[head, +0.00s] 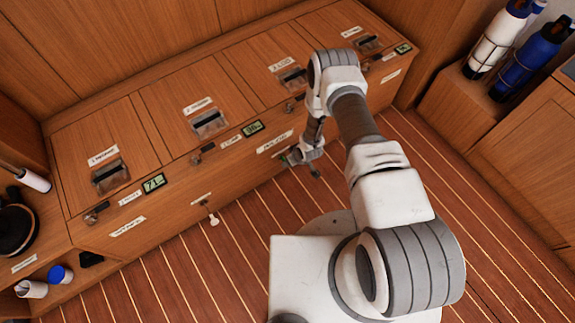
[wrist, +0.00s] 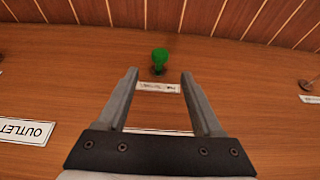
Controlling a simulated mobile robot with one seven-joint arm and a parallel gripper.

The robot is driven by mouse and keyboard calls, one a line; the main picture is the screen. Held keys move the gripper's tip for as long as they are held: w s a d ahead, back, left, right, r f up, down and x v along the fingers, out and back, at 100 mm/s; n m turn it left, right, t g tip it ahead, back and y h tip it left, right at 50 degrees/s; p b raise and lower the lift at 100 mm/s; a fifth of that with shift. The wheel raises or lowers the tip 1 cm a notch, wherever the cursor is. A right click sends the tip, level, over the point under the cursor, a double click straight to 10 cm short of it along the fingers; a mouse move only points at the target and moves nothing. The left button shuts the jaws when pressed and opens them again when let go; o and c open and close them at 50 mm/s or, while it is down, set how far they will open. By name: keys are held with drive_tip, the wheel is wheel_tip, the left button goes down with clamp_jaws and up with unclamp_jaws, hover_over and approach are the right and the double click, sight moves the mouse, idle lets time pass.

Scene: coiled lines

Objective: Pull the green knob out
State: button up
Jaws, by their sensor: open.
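The green knob (wrist: 160,56) sticks out from the wooden front panel in the wrist view, just above a small white label (wrist: 158,87). My gripper (wrist: 159,76) is open, with a finger to the left and right below the knob. The knob lies slightly beyond the fingertips, centred between them, and I see no contact. In the head view my gripper (head: 303,163) is low at the bench front, and the knob is mostly hidden there.
A metal fitting (wrist: 305,85) is at the right of the wrist view. An OUTLET label (wrist: 25,131) is at left.

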drive_tip(key=b+x, duration=0.3)
drive_tip(key=x, duration=0.5)
drive_tip(key=shift+f, duration=0.15)
clamp_jaws()
idle(1.1)
